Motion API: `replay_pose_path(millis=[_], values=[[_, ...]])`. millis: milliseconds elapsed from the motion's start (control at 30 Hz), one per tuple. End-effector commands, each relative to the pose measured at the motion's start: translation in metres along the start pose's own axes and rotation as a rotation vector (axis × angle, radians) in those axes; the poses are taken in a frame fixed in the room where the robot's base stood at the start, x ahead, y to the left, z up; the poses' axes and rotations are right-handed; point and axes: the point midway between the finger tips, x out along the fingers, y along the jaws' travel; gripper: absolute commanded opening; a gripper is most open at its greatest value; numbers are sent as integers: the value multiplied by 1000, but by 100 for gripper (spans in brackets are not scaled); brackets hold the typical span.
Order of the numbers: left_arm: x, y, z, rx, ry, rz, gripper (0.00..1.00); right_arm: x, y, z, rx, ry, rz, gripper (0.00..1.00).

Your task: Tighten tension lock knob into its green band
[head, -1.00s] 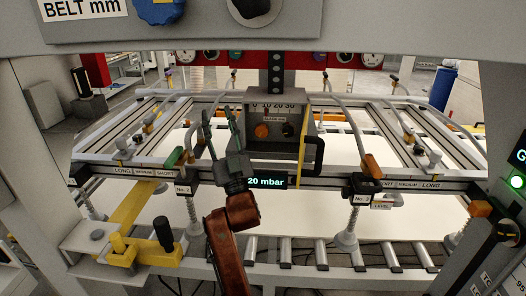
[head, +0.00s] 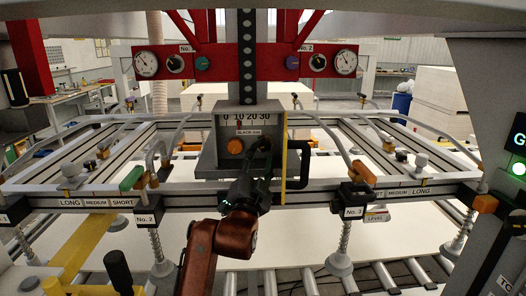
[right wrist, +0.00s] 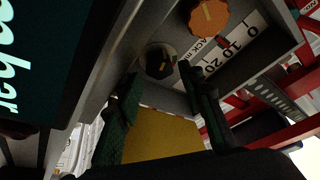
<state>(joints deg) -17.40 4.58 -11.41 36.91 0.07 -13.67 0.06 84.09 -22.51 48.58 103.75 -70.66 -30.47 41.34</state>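A grey box (head: 210,160) on the gantry beam carries a white scale marked 0 to 30, labelled slack mm, with an orange knob and a black knob below it. The orange knob (head: 235,146) also shows in the right wrist view (right wrist: 208,16). The black knob (right wrist: 160,60), with a pale line on its face, is mostly hidden behind my right gripper in the head view. My right gripper (head: 257,160) is open, its fingertips (right wrist: 158,80) on either side of the black knob's near edge; contact cannot be told. I cannot make out a green band. My left gripper is out of view.
A black handle (head: 300,165) on a yellow-edged plate stands just right of the box. A red gauge panel (head: 218,64) is above it. The beam (head: 320,196) carries clamps and suction cups over a white sheet (head: 280,235).

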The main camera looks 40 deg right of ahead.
Motion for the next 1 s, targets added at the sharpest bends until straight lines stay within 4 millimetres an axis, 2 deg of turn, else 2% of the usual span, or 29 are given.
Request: replay_pose_path(millis=[200, 533, 1000], values=[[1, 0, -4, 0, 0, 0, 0, 23, 1, 1, -2, 1, 0, 36], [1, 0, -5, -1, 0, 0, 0, 26, 0, 1, -2, 0, -1, 36], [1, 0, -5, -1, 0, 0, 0, 26, 1, 1, -2, 1, 0, 4]])
